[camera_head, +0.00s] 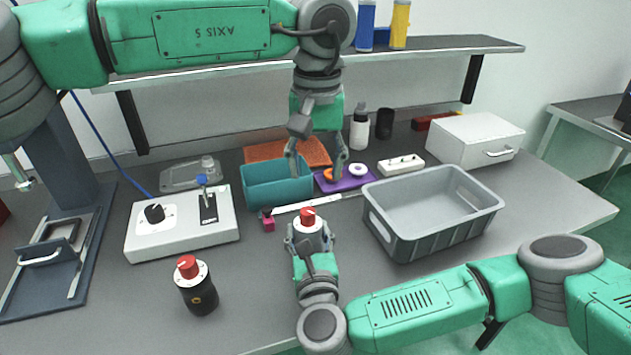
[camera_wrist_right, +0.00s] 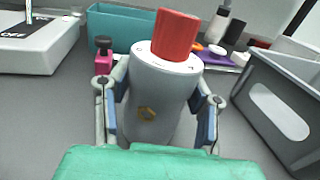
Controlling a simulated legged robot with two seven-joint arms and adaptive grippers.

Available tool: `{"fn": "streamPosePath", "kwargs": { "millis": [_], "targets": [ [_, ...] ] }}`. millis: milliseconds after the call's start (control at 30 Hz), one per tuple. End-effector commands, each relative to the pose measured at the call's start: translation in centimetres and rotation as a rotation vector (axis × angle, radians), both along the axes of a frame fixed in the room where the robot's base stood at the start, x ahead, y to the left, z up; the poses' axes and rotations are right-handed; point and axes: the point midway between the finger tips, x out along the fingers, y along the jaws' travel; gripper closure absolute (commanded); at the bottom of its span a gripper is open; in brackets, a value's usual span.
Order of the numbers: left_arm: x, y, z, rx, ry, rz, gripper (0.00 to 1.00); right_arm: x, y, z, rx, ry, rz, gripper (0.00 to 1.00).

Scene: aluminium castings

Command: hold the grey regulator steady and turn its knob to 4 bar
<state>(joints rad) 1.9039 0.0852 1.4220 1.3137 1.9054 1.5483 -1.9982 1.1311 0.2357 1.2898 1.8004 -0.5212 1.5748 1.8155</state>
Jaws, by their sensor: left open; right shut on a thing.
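The grey regulator (camera_head: 309,229) stands at the front middle of the table, with a red knob (camera_head: 307,213) on a white dial at its top. In the right wrist view its grey body (camera_wrist_right: 157,95) and red knob (camera_wrist_right: 175,36) show large, with a few dial marks, too small to read surely. My right gripper (camera_head: 310,246) is shut on the regulator's body, one finger on each side. My left gripper (camera_head: 316,174) is open and empty, pointing down above and behind the knob, apart from it.
A black regulator (camera_head: 199,294) with a red knob stands at front left. A white box with a black dial (camera_head: 139,243), a teal bin (camera_head: 259,190), a purple tray (camera_head: 353,184) and a grey crate (camera_head: 396,245) surround the work spot. A small pink-red item (camera_head: 268,223) stands close by.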

Motion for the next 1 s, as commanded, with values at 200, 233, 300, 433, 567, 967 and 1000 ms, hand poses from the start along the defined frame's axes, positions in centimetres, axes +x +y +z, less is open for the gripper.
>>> {"fn": "streamPosePath", "kwargs": {
  "millis": [200, 233, 300, 433, 567, 967, 1000],
  "targets": [
    [0.0, 0.0, 0.2, 0.000, 0.000, 0.000, 0.55, 0.0, -0.1, -0.1, -0.001, 0.001, -0.003, 0.96],
    [0.0, 0.0, 0.2, 0.000, 0.000, 0.000, 0.55, 0.0, -0.1, -0.1, -0.001, 0.001, -0.003, 0.96],
    [0.0, 0.0, 0.2, 0.000, 0.000, 0.000, 0.55, 0.1, -0.1, -0.1, -0.001, 0.001, -0.003, 0.96],
    [0.0, 0.0, 0.2, 0.000, 0.000, 0.000, 0.55, 0.1, -0.1, 0.0, -0.001, 0.000, -0.003, 0.39],
    [0.0, 0.0, 0.2, 0.000, 0.000, 0.000, 0.55, 0.0, -0.1, 0.0, -0.001, 0.000, -0.002, 0.32],
    [0.0, 0.0, 0.2, 0.000, -0.001, 0.000, 0.55, -2.0, -0.2, 0.0, 0.001, 0.000, 0.001, 0.32],
    [0.0, 0.0, 0.2, 0.000, -0.001, 0.000, 0.55, -2.7, -0.3, -0.1, 0.001, 0.002, 0.002, 0.32]
  ]
}}
